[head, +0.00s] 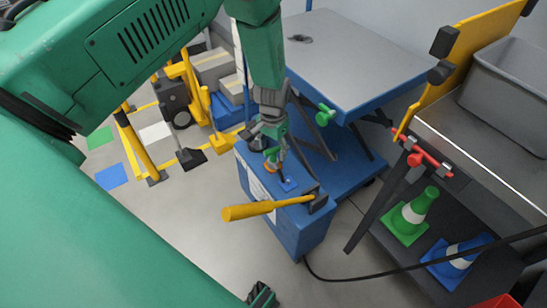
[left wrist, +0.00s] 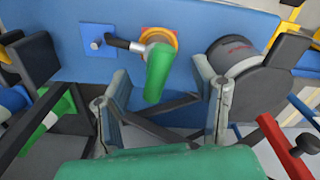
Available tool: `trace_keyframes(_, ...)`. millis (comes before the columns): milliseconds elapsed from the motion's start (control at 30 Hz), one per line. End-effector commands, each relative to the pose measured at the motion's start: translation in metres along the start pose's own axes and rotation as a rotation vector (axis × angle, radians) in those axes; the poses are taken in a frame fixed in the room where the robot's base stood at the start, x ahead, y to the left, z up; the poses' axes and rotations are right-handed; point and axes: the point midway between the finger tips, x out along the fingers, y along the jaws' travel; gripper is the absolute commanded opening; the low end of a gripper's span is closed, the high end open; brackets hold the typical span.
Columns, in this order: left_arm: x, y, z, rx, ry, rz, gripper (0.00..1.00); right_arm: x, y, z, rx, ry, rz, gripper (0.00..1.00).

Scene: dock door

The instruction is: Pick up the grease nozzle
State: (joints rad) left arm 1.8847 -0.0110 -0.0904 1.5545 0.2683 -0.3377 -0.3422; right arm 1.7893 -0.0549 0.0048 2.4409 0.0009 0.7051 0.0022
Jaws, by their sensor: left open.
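The grease nozzle, with a green grip (left wrist: 157,73), an orange ring and a dark spout, sits against the blue panel in the left wrist view. In the head view it is a small green and orange piece (head: 270,160) on the blue cart base, partly covered by my gripper. My left gripper (left wrist: 163,105) is open, its two fingers apart with the green grip showing between and beyond them. In the head view the left gripper (head: 276,148) points down at the nozzle. Contact between them cannot be told. My right gripper is not clearly seen.
A dark round housing (left wrist: 236,58) stands close by the right finger. The blue cart's grey platform (head: 350,60) is behind. A shelf with cones (head: 410,215) stands right, and a black hose (head: 400,270) crosses below.

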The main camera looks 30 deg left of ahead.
Motion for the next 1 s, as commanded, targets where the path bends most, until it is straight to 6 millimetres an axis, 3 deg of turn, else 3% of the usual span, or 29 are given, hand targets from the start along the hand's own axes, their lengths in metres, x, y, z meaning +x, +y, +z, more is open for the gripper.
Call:
trace_keyframes(233,0.041,0.002,0.001,-0.001,-0.002,0.002,0.53,0.018,0.000,0.001,0.000,0.000,0.000,0.00)
trace_keyframes(500,0.045,0.002,0.001,0.000,-0.001,0.002,0.53,0.019,0.000,0.001,0.000,0.000,0.000,0.00)
trace_keyframes(533,0.045,0.002,0.001,0.000,-0.001,0.002,0.50,0.018,0.000,0.001,0.000,0.000,0.000,0.00)
trace_keyframes(667,0.045,0.003,0.001,0.000,-0.002,0.001,0.04,0.018,0.000,0.001,0.000,0.000,0.000,0.00)
trace_keyframes(700,0.045,0.003,0.001,0.000,-0.002,0.001,0.00,0.018,0.000,0.001,0.000,0.000,0.000,0.00)
trace_keyframes(1000,0.042,0.002,0.001,0.000,0.000,0.002,0.00,0.017,0.000,0.001,0.000,0.000,0.000,0.00)
